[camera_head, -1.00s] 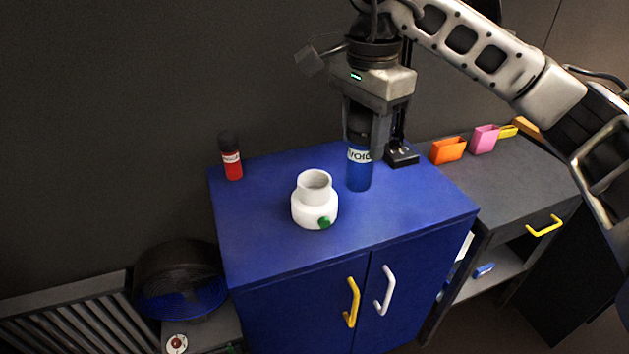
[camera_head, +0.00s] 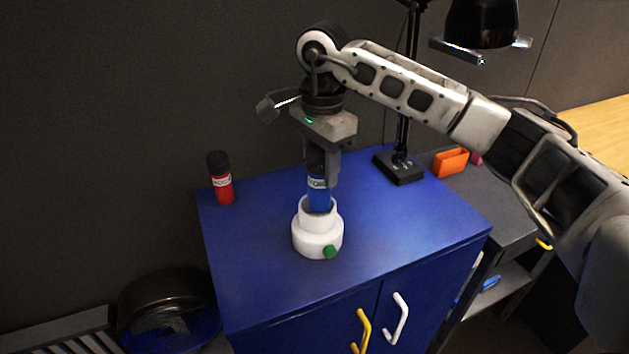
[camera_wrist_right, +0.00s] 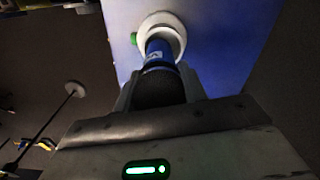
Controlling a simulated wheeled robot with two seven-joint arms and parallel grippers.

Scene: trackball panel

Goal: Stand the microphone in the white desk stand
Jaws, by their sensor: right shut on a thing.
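The white desk stand (camera_head: 317,240) with a green knob stands on the blue cabinet top. The blue microphone (camera_head: 319,196) with a dark head and a white label is upright in my right gripper (camera_head: 322,176), which is shut on its upper part. The microphone's lower end is at the stand's round opening and hidden by the rim. In the right wrist view the blue body (camera_wrist_right: 160,50) lines up with the white stand's ring (camera_wrist_right: 178,26). I cannot tell how deep it sits. My left gripper is not in view.
A red microphone (camera_head: 221,180) with a black head stands at the cabinet's (camera_head: 400,232) back left. A black lamp base (camera_head: 399,168) stands at the back right, its lamp head (camera_head: 482,22) above. An orange holder (camera_head: 450,162) is on the grey desk. The cabinet's front right is clear.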

